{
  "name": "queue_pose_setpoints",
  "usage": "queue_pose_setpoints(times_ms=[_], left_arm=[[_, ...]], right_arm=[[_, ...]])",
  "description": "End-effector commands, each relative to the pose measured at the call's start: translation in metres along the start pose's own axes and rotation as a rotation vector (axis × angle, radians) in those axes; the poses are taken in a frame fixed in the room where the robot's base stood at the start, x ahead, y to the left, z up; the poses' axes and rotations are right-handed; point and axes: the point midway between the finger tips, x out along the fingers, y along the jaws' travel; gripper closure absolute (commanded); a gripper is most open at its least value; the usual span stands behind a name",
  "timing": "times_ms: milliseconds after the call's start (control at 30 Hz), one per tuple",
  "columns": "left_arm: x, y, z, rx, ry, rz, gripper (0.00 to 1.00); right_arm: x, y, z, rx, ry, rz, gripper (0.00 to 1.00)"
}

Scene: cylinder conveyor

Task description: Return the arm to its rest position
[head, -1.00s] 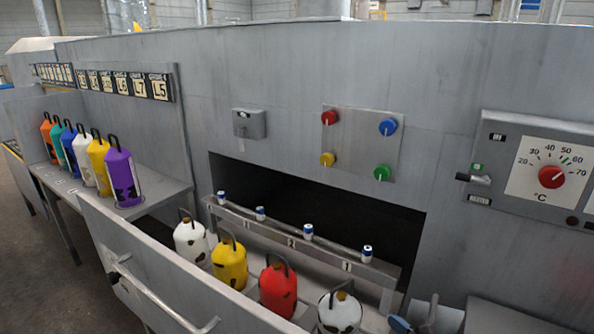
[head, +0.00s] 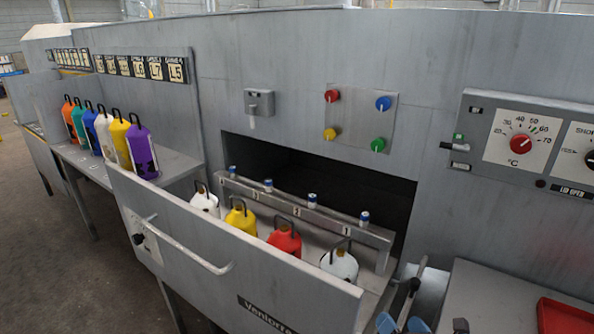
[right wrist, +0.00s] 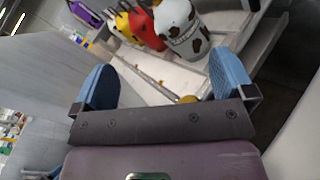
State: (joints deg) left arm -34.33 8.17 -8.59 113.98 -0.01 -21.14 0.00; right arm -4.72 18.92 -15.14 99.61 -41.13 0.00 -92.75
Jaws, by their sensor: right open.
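My right gripper (head: 402,323) shows at the bottom edge of the head view, its two blue fingers pointing up. In the right wrist view the gripper (right wrist: 165,84) is open, with nothing between its fingers. It is clear of the cylinders, to the right of the row behind the front panel. That row holds a white cylinder (head: 205,201), a yellow one (head: 241,220), a red one (head: 285,240) and a white one with dark patches (head: 340,264). My left gripper is not in view.
A grey front panel (head: 215,255) with a handle stands before the row. Several coloured cylinders, such as the purple one (head: 142,154), stand on a side shelf at the left. A red tray (head: 566,317) lies at the lower right. The wall carries coloured buttons and a dial (head: 521,143).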

Motion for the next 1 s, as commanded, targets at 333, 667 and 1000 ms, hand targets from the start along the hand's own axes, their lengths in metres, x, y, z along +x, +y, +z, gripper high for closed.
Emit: queue_pose_setpoints(times_ms=[333,667,1000], left_arm=[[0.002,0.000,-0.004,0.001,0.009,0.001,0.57],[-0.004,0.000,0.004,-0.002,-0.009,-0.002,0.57],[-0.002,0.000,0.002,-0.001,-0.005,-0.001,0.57]], right_arm=[[-0.078,-0.030,0.009,0.903,-0.147,-0.486,0.00],[-0.179,-0.026,-0.008,1.695,-0.398,-0.963,0.00],[-0.247,0.000,-0.019,2.080,-0.621,-1.288,0.00]])
